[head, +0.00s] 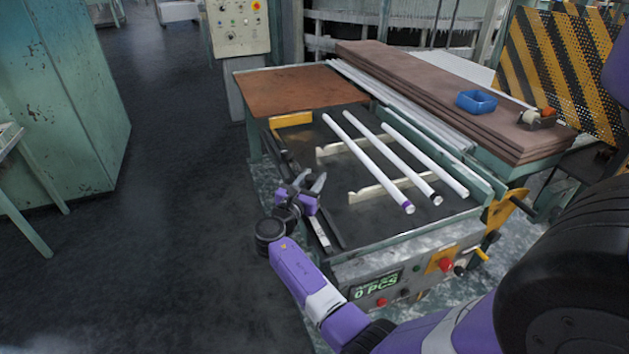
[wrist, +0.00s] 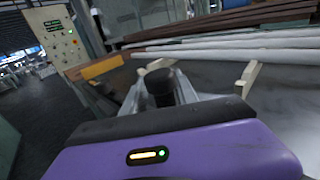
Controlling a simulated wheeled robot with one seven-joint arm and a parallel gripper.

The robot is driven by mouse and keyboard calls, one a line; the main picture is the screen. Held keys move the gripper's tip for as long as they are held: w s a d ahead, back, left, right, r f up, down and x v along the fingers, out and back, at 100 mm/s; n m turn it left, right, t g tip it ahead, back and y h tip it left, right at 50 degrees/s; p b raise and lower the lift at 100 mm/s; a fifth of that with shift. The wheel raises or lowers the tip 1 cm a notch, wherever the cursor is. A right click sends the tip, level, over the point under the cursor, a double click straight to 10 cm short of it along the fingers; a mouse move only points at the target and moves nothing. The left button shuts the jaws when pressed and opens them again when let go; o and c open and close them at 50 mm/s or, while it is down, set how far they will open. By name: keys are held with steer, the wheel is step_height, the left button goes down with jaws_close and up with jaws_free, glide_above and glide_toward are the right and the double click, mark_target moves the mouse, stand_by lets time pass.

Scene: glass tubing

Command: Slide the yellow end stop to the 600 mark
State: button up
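The yellow end stop (head: 290,119) is a flat bar across the far end of the dark tube bed. It also shows in the wrist view (wrist: 96,67), at the upper left. My gripper (head: 309,182) is over the left side rail of the bed, well on the near side of the yellow bar. Its grey fingers stand apart in the head view. In the wrist view a black round knob (wrist: 160,82) shows between or just beyond the fingers (wrist: 162,92); I cannot tell whether they touch it. A pale scale strip (head: 319,232) runs along the left rail; its numbers are too small to read.
Several white tubes (head: 372,160) lie across two cream notched supports (head: 368,192) right of my gripper. A brown board (head: 290,88) lies beyond the bed. The floor left of the bed is clear.

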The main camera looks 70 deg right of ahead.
steer(key=shift+s+a, duration=0.1)
steer(key=a, duration=0.5)
steer(key=a+b, duration=0.1)
steer(key=a, duration=0.1)
steer(key=shift+w+a, duration=0.3)
steer(key=shift+f, duration=0.1)
stand_by(0.5)
